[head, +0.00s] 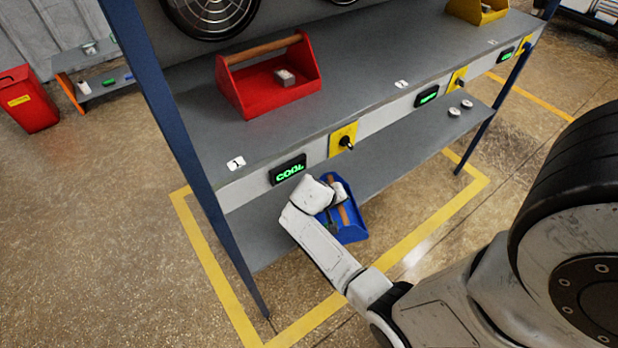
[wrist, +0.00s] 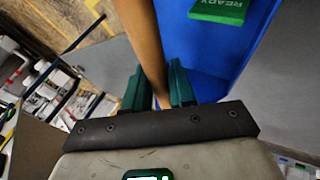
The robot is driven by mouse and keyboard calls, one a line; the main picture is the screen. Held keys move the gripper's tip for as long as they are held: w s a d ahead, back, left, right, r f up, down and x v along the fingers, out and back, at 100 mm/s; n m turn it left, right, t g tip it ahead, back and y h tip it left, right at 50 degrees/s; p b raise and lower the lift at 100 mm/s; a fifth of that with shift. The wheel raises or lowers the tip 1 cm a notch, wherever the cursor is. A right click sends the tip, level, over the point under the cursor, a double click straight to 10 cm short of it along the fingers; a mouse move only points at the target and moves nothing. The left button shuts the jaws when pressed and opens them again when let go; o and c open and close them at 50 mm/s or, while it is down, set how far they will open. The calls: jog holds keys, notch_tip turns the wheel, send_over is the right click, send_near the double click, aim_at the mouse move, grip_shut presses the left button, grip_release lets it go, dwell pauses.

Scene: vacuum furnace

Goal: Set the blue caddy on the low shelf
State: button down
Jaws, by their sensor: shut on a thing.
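The blue caddy (head: 353,226) has a wooden bar handle and is at the front edge of the low shelf (head: 400,152), under the COOL display. My gripper (head: 335,190) is shut on the caddy's handle from above, and my wrist hides part of the caddy. In the wrist view the green fingers (wrist: 157,90) stand on both sides of the wooden handle (wrist: 146,45), with the blue caddy wall (wrist: 250,50) to the right. I cannot tell whether the caddy touches the shelf or hangs just clear of it.
A red caddy (head: 270,85) holding a small grey block stands on the upper shelf (head: 390,50). Two small round pieces (head: 460,107) lie at the low shelf's right end. A blue post (head: 185,140) bounds the left side. The shelf between is clear.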

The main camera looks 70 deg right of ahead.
jog(key=w+d+b, duration=0.1)
jog(key=w+b, duration=0.1)
jog(key=w, duration=0.1)
jog(key=w+d+b, duration=0.2)
jog(key=w, duration=0.1)
jog(key=w+d+b, duration=0.2)
jog(key=shift+w+d+f, duration=0.2)
jog(key=shift+w, duration=0.2)
jog(key=w+d+b, duration=0.1)
jog(key=b, duration=0.1)
jog(key=w+b, duration=0.1)
jog(key=w+d+f+b, duration=0.1)
jog(key=w+b, duration=0.1)
jog(key=shift+d+b, duration=0.3)
jog(key=shift+b, duration=0.05)
jog(key=c, duration=0.9)
grip_release()
jog(key=shift+f, duration=0.2)
